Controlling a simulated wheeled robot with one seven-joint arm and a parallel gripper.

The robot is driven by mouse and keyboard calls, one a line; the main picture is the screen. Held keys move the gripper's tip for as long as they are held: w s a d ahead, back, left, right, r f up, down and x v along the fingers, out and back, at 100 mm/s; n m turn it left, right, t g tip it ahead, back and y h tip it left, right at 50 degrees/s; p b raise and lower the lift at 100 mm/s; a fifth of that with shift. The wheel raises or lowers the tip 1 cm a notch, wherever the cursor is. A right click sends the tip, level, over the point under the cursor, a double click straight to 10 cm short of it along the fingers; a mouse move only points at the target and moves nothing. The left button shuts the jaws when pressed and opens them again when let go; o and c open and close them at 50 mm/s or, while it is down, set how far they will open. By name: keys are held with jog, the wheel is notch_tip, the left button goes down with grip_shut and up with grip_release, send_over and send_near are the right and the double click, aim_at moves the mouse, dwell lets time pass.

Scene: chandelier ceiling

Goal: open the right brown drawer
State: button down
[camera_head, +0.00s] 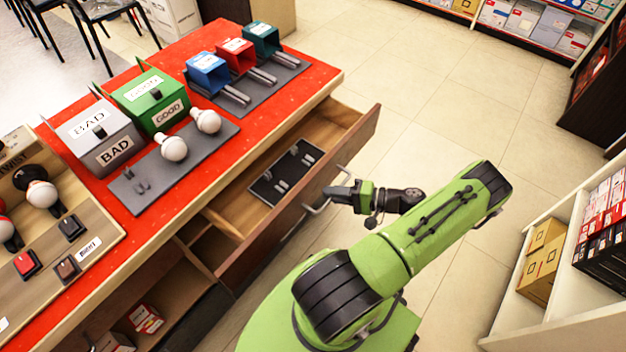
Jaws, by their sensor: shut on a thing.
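The brown drawer (330,167) at the right end of the red-topped counter (226,162) stands pulled out. Its inside shows a black tray with small grey pieces (287,171) and a wooden divider. A curved metal handle (317,209) is on its front. My gripper (335,192) is at the drawer front, shut on the handle. The fingertips are small in this view, so the exact grip is hard to see. My green arm reaches in from the lower right.
On the counter stand a grey BAD box (105,133), a green GOOD box (153,99), white bulbs (174,149), and blue, red and teal boxes. Shelves (565,262) with cartons stand at the right. The tiled floor (440,110) beyond the drawer is clear.

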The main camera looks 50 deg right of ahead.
jog(key=s+b, duration=0.1)
jog(key=s, duration=0.6)
jog(key=shift+s, duration=0.15)
jog(key=shift+d, duration=0.1)
jog(key=c, duration=1.2)
grip_release()
jog(key=shift+d, duration=0.1)
jog(key=v, duration=1.5)
jog(key=shift+s+d, duration=0.1)
jog(key=shift+s, duration=0.25)
